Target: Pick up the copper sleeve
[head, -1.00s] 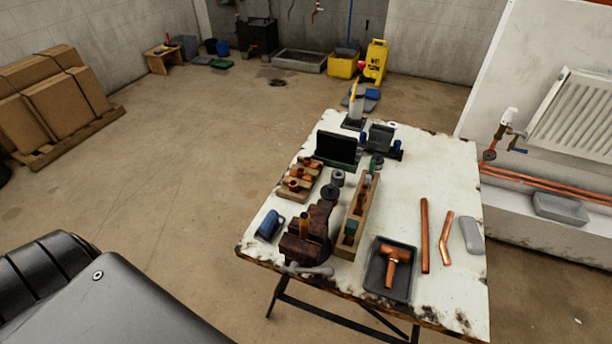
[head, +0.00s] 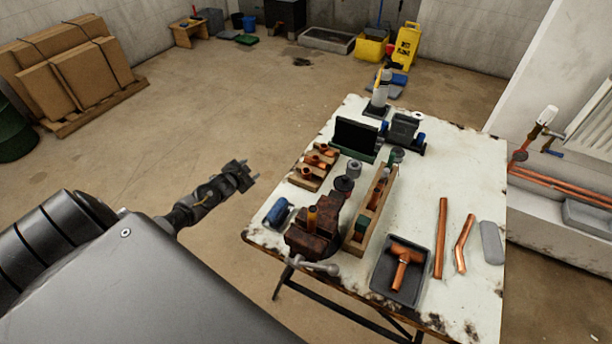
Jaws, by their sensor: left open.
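Several small copper fittings stand on a stepped wooden block (head: 306,183) at the left edge of the white worktable (head: 465,190). A copper fitting (head: 319,160) there may be the copper sleeve, but the pieces are too small to tell which one it is. An upright orange-brown piece (head: 312,216) stands at the rusty vise (head: 318,238). My left gripper (head: 251,172) is open and empty, over the floor left of the table and apart from the block. My right gripper is not in view.
A grey tray (head: 378,288) with a copper tee, two copper pipes (head: 440,235) and a wooden tool carrier (head: 371,210) occupy the table. A blue object (head: 279,212) lies near the left edge.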

